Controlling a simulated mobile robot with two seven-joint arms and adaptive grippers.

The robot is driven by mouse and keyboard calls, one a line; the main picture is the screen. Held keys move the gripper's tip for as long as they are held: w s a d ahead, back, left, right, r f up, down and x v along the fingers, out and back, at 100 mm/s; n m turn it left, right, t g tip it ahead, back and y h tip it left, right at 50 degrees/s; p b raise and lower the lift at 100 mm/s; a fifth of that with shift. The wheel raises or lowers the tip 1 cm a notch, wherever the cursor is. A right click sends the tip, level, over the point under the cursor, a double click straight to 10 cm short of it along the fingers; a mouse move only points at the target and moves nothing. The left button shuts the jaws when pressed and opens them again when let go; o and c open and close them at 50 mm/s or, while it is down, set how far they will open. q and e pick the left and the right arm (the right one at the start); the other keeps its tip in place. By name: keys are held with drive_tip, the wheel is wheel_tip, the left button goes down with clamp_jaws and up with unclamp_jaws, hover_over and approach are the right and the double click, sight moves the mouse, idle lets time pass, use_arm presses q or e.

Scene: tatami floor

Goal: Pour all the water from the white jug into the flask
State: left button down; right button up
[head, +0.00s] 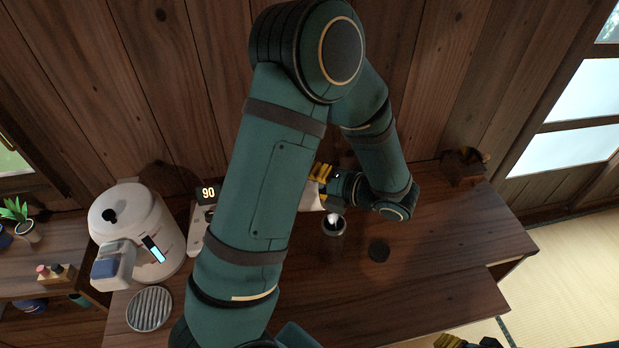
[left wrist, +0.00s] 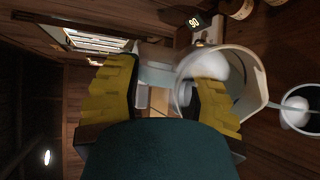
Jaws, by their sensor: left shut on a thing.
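My left gripper (head: 321,176) is shut on the white jug (head: 311,201), which is partly hidden behind my arm in the head view. In the left wrist view the jug (left wrist: 250,84) lies tilted by the yellow fingers (left wrist: 164,84), with its open mouth showing and something white inside. A thin pale stream runs from its spout to the flask (left wrist: 297,118). The flask (head: 331,243) is a dark cylinder upright on the wooden table, with white at its mouth just below the jug. Yellow fingertips of my right gripper (head: 468,342) show at the bottom edge, mostly cut off.
A white water boiler (head: 138,226) stands at the left beside a stand with a display reading 90 (head: 208,193). A round ribbed grey piece (head: 149,308) lies in front. A dark round lid (head: 379,250) lies right of the flask.

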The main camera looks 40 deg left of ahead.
use_arm(q)
drive_tip(key=shift+w+d+r+y+p, duration=0.3)
drive_tip(key=shift+d+y+p, duration=0.2)
drive_tip(key=shift+y+p, duration=0.15)
idle(1.0)
